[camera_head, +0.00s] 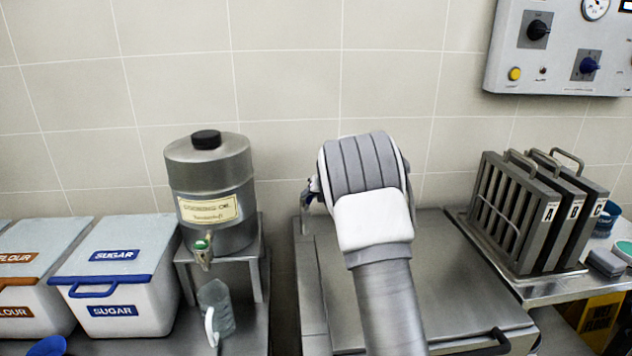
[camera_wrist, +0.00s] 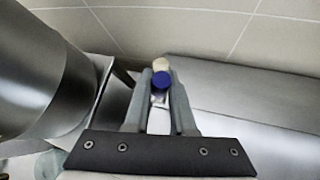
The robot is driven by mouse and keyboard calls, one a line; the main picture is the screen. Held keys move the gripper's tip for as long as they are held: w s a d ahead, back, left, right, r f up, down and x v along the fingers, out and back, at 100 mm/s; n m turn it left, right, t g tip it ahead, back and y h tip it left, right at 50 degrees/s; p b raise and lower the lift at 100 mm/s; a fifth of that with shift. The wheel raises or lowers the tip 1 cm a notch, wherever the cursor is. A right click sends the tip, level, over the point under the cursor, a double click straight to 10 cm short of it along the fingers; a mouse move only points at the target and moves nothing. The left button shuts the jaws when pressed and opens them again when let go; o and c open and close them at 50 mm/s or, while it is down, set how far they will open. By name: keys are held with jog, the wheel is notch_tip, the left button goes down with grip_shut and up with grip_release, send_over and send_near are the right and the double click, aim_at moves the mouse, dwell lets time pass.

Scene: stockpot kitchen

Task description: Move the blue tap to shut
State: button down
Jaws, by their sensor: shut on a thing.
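The blue tap (camera_wrist: 162,80) shows in the wrist view as a round blue knob between the tips of my two fingers. My gripper (camera_wrist: 160,88) is shut on it. A cream round piece (camera_wrist: 160,63) sits just behind the blue knob. In the head view my arm hides the blue tap and most of my gripper. How far the tap is turned cannot be told.
A steel cooking-oil dispenser (camera_head: 209,180) with a green tap (camera_head: 203,244) stands to the left, over a clear jug (camera_head: 216,305). White sugar (camera_head: 125,260) and flour (camera_head: 40,262) bins are further left. A rack of lettered panels (camera_head: 530,215) stands right.

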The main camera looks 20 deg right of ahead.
jog(key=shift+w+a+r+n+h+p, duration=0.15)
jog(key=shift+a+h+p, duration=0.25)
jog(key=shift+p, duration=0.5)
jog(key=shift+s+a+r+n+h+p, duration=0.15)
jog(key=shift+a+n+h+p, duration=0.2)
jog(key=shift+p, duration=0.55)
jog(key=shift+w+f+g+h+p, duration=0.1)
jog(key=shift+w+g+h+p, duration=0.05)
jog(key=shift+g+h+p, duration=0.25)
jog(key=shift+a+f, duration=0.1)
jog(key=shift+f, duration=0.05)
jog(key=c, duration=0.8)
grip_release()
jog(key=shift+o, duration=0.2)
jog(key=p+v, duration=0.2)
jog(key=v, duration=1.5)
jog(key=shift+s, duration=0.25)
jog(key=shift+a, duration=0.1)
